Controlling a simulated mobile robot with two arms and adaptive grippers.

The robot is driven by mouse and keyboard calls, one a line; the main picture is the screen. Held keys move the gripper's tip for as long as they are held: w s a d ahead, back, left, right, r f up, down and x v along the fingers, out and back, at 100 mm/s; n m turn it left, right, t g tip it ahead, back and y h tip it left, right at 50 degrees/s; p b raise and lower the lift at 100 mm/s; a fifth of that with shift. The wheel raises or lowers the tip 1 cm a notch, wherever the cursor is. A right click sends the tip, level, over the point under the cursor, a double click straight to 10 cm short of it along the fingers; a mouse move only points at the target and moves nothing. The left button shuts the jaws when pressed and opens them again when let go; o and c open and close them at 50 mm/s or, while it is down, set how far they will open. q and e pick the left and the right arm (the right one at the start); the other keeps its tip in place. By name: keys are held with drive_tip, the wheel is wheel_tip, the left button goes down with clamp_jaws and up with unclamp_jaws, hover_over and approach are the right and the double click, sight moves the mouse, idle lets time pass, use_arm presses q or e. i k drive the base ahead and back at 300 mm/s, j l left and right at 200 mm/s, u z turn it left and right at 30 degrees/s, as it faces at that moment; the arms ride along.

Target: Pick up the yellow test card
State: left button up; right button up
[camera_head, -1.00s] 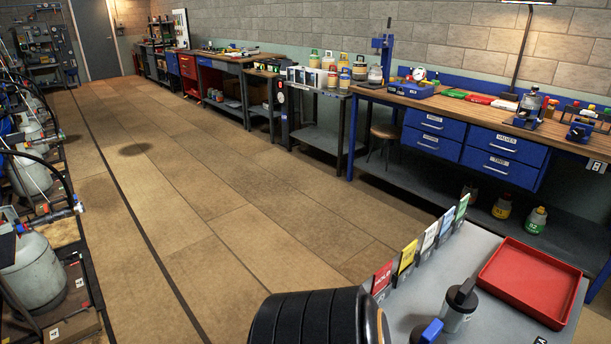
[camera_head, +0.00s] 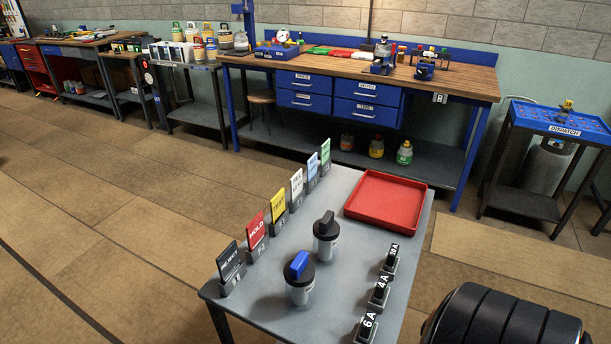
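The yellow test card (camera_head: 278,206) stands upright in a dark holder near the left edge of a grey table (camera_head: 330,290). It is in a row of cards: a black one (camera_head: 229,261) and a red HOLD card (camera_head: 256,230) nearer me, a white one (camera_head: 297,183), a blue one (camera_head: 313,166) and a green one (camera_head: 325,151) farther off. Neither of my grippers is in view.
A red tray (camera_head: 387,202) lies at the table's far end. Two black-lidded canisters, one with a blue handle (camera_head: 299,278) and one with a black handle (camera_head: 326,238), stand mid-table. Labelled holders (camera_head: 379,294) line the right side. Open floor lies left of the table.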

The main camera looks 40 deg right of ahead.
sight(277, 204)
drive_tip(key=i+z, duration=0.1)
drive_tip(key=z, duration=0.35)
drive_tip(key=i+z, duration=0.1)
drive_tip(key=z, duration=0.35)
drive_tip(key=i+z, duration=0.1)
drive_tip(key=z, duration=0.35)
drive_tip(key=k+l+z, duration=0.2)
drive_tip(key=k, duration=0.2)
drive_tip(key=k+z, duration=0.2)
drive_tip(key=k, duration=0.2)
